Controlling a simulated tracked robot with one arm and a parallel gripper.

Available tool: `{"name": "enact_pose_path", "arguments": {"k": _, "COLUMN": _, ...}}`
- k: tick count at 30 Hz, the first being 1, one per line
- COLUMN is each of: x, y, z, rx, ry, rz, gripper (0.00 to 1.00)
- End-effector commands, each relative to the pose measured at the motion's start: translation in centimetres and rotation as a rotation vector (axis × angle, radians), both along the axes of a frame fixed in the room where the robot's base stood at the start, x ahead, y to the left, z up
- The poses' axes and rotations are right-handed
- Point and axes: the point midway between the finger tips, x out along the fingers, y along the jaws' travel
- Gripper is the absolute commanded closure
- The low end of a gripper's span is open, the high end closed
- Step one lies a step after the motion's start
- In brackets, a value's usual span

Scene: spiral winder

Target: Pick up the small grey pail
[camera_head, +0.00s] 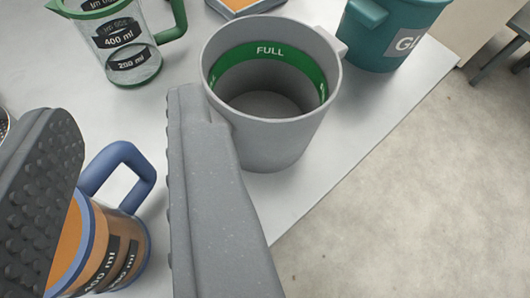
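The small grey pail (268,148) stands upright on the white table (345,165), near its edge. Its open top faces me, and a green band marked "FULL" runs around the inside; it looks empty. My gripper (125,110) is open, with one textured finger at the far left and the other in the middle. The pail is outside the gap, just beyond the right finger's tip, which overlaps the pail's lower left side in the picture. I cannot tell whether they touch.
A blue-handled jug with orange contents (120,245) stands at lower left, partly behind the left finger. A clear green-handled jug (125,45) is at upper left. A teal pail (375,40) stands at upper right. Open floor (430,200) lies right of the table edge.

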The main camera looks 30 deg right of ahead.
Motion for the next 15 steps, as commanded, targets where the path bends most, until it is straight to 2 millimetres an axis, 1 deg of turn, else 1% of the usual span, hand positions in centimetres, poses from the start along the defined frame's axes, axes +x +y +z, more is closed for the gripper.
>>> {"name": "enact_pose_path", "arguments": {"k": 1, "x": -0.1, "y": -0.5, "z": -2.0, "rx": -0.019, "ry": 0.007, "rz": -0.020, "gripper": 0.72}}
{"name": "enact_pose_path", "arguments": {"k": 4, "x": -0.2, "y": -1.3, "z": -3.9, "rx": -0.046, "ry": -0.005, "rz": -0.053, "gripper": 0.72}}
{"name": "enact_pose_path", "arguments": {"k": 6, "x": -0.3, "y": -1.7, "z": -4.7, "rx": -0.058, "ry": -0.009, "rz": -0.066, "gripper": 0.72}}
{"name": "enact_pose_path", "arguments": {"k": 9, "x": 0.2, "y": -2.1, "z": -5.3, "rx": -0.065, "ry": -0.014, "rz": -0.075, "gripper": 0.72}}
{"name": "enact_pose_path", "arguments": {"k": 11, "x": 0.8, "y": -2.3, "z": -5.6, "rx": -0.066, "ry": -0.015, "rz": -0.077, "gripper": 0.72}}
{"name": "enact_pose_path", "arguments": {"k": 15, "x": 2.7, "y": -2.8, "z": -6.5, "rx": -0.065, "ry": -0.014, "rz": -0.078, "gripper": 0.72}}
